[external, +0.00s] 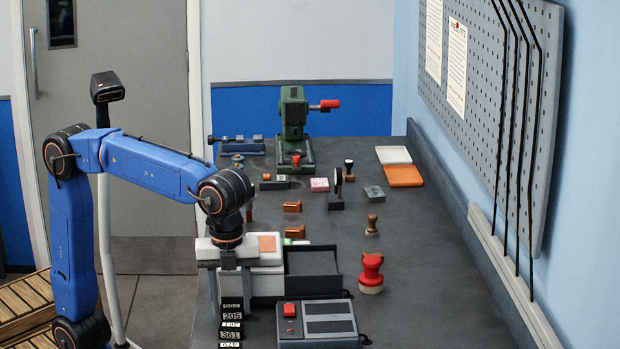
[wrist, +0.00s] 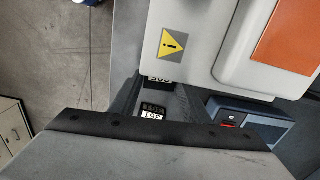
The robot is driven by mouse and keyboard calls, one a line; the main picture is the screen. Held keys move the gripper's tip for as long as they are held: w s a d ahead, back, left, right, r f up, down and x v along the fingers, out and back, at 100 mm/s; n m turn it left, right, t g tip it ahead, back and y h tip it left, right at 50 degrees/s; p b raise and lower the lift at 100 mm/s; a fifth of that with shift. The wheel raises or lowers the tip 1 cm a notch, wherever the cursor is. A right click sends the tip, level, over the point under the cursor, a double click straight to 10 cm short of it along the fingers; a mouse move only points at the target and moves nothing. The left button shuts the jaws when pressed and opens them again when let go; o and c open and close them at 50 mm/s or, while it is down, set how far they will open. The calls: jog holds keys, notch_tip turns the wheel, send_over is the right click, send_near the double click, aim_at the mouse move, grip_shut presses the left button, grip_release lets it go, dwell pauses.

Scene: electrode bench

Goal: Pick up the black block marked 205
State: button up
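The black block marked 205 (external: 232,316) is in a column of several small black blocks with white labels at the bench's front left. A block with a partly hidden label (external: 231,305) is just behind it, and one marked 361 (external: 230,336) is nearer the camera. My gripper (external: 231,296) hangs over this column with its two grey fingers apart, one on each side. In the wrist view, the open fingers (wrist: 158,104) flank some labelled blocks. The 361 block (wrist: 152,115) shows there upside down. I cannot tell the 205 block surely in that view.
A white machine with an orange panel (external: 268,243) stands close behind the gripper. A grey device with a red button (external: 290,310) is just right of the blocks. A red-topped stamp (external: 371,272) stands further right. The bench's right side is mostly clear.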

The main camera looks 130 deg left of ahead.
jog(key=c, duration=0.7)
jog(key=shift+c, duration=0.2)
jog(key=shift+r, duration=0.1)
